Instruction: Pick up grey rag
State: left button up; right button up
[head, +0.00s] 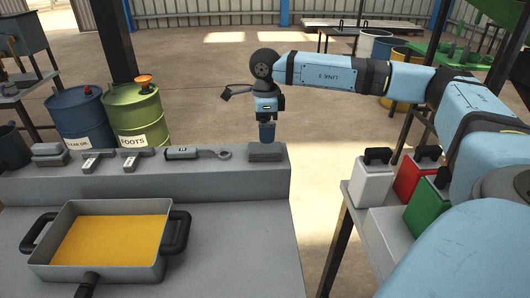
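A flat grey block-like piece (266,152), which looks like the folded grey rag, lies on the right end of the raised grey ledge. My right gripper (267,138) points straight down just above it, with its fingertips at or near its top. The fingers look small and dark blue, and I cannot tell whether they are open or shut, or whether they touch the piece. Two more grey folded-looking pieces (50,153) lie stacked at the ledge's left end. My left gripper is not in view.
A pan of yellow liquid (70,270) stands in front. Blue (80,122) and green (134,118) drums stand behind. White, red and green cans (372,182) stand right.

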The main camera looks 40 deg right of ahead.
aim_at(265, 147)
notch_tip(265, 147, down, 8)
jog(key=shift+w+r+b, duration=0.15)
jog(key=shift+r+b, duration=0.1)
jog(key=shift+b, duration=0.2)
jog(key=shift+a, duration=0.1)
jog(key=shift+c, duration=0.5)
jog(key=c, duration=0.9)
